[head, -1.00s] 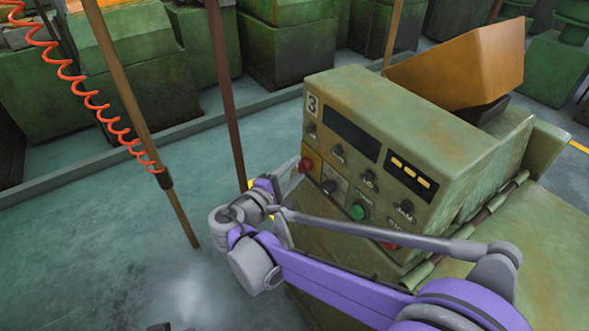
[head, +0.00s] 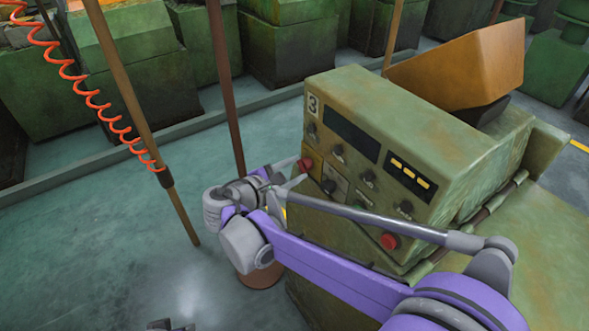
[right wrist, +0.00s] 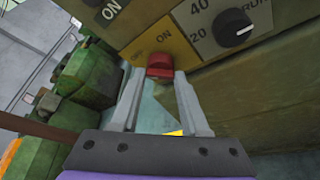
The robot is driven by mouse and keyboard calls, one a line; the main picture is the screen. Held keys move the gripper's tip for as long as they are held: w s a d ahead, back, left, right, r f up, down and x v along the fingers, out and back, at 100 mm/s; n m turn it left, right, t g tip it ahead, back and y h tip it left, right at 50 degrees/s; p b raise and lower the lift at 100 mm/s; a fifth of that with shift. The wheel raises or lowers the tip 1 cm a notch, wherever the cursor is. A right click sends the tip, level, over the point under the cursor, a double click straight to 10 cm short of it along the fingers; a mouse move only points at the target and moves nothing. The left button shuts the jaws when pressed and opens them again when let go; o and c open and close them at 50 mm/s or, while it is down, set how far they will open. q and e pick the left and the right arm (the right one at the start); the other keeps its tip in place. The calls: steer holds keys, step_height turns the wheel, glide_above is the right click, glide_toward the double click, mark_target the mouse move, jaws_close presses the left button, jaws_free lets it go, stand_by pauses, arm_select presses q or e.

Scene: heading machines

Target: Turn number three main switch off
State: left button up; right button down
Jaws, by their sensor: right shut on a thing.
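The number three machine (head: 313,105) has a sloped green control panel with a "3" plate. Its main switch (head: 305,165) is a red knob at the panel's lower left. In the right wrist view the red knob (right wrist: 159,62) sits on a yellow plate marked OFF at left and ON at right. My right gripper (right wrist: 163,74) is shut on the knob, one finger on each side. I cannot tell exactly which way the knob points. A small dark part at the bottom edge of the head view may be my left gripper (head: 170,325); its jaws cannot be made out.
The panel also holds black dials, a dark display and a red button (head: 389,241). Brown poles (head: 226,85) and a coiled orange hose (head: 75,80) stand to the left. Open floor (head: 100,240) lies at left. Other green machines (head: 285,50) line the back.

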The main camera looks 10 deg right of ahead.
steer(key=shift+c, duration=2)
jaws_free()
steer(key=shift+a, duration=0.1)
steer(key=v, duration=1)
steer(key=shift+s+a+b, duration=0.2)
steer(key=shift+s+b, duration=0.1)
steer(key=shift+b, duration=0.05)
